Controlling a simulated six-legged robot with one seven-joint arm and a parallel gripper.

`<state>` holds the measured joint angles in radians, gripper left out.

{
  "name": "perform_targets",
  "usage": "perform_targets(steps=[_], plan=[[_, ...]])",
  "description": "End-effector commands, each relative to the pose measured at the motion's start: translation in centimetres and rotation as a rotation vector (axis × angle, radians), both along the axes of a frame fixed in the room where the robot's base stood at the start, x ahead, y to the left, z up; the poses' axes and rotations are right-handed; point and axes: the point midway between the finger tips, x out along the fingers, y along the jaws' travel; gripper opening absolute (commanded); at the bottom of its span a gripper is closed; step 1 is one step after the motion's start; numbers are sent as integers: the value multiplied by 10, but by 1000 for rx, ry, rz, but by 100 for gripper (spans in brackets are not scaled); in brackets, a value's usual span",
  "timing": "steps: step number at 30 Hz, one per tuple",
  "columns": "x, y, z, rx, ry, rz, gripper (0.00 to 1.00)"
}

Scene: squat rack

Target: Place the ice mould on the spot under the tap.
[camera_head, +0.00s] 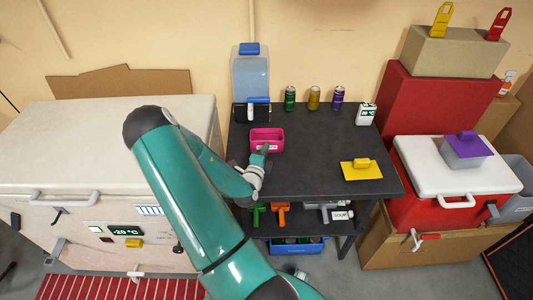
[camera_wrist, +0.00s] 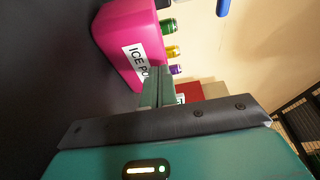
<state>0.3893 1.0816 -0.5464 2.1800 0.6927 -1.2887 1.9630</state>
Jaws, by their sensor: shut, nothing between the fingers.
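The ice mould is a pink open-topped box (camera_head: 267,133) with a white label. It stands upright on the dark table, just in front of the water dispenser (camera_head: 250,75). The dispenser's tap (camera_head: 258,100) has a blue lever and sits behind the mould; I cannot tell whether the mould reaches under it. My gripper (camera_head: 265,149) is shut and empty at the mould's near side. In the wrist view, the closed fingertips (camera_wrist: 158,72) are close to the labelled wall of the mould (camera_wrist: 125,35); contact is unclear. The spot itself cannot be made out.
Several cans (camera_head: 313,98) and a white box (camera_head: 366,114) stand at the table's back. The table (camera_head: 330,145) is clear between. A white freezer (camera_head: 70,135) stands left, a red cooler (camera_head: 430,210) right.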

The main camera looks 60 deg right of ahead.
Motion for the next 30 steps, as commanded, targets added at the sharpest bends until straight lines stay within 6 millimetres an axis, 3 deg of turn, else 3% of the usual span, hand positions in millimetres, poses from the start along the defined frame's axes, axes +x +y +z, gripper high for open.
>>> perform_targets(steps=[8, 19, 30], plan=[[6, -4, 0, -1, -3, 0, 0], [57, -43, 0, -1, -1, 0, 0], [59, -44, 0, 0, 0, 0, 0]])
